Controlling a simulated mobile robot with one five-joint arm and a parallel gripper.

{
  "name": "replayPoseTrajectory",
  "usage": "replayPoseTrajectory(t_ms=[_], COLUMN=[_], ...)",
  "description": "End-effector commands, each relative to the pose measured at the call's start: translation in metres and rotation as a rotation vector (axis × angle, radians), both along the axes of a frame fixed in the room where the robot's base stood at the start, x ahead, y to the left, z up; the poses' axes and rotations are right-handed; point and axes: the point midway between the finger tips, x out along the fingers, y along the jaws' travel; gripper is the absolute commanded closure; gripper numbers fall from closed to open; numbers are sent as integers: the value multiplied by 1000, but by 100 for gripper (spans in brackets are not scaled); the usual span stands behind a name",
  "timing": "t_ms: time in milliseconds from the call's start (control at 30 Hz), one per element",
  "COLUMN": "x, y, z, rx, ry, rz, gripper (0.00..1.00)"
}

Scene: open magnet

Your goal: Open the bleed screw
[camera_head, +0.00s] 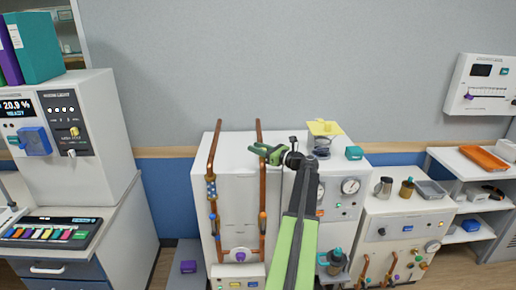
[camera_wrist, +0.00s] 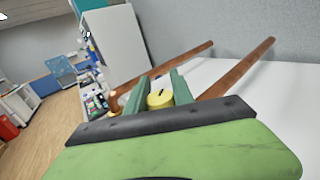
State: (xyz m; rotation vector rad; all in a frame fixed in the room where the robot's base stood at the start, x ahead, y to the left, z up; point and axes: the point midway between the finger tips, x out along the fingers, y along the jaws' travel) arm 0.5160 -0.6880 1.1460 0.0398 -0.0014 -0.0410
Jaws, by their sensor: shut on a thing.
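My gripper (camera_head: 266,152) is above the front of the white cabinet, near the upper end of the right copper pipe (camera_head: 261,190). In the wrist view, my gripper's two green fingers (camera_wrist: 157,86) are closed on either side of a round yellow head with a dark slot, which I take for the bleed screw (camera_wrist: 160,99). Its lower part is hidden. In the head view the screw is hidden by my gripper and arm. The left copper pipe (camera_head: 212,170) stands apart, to the left of my gripper.
A lower unit (camera_head: 405,222) with mugs stands to the right. An instrument console (camera_head: 75,150) stands at the left.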

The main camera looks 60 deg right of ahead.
Motion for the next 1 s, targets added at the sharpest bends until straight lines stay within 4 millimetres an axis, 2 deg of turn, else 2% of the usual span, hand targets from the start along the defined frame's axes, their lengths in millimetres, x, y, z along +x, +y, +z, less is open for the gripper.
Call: replayPoseTrajectory(t_ms=[33, 600, 1000], x=[1, -2, -4], y=[-4, 11, 18], z=[0, 0, 0], rx=[0, -1, 0], ry=[1, 1, 1], rz=[45, 550, 737], gripper=[100, 100, 100])
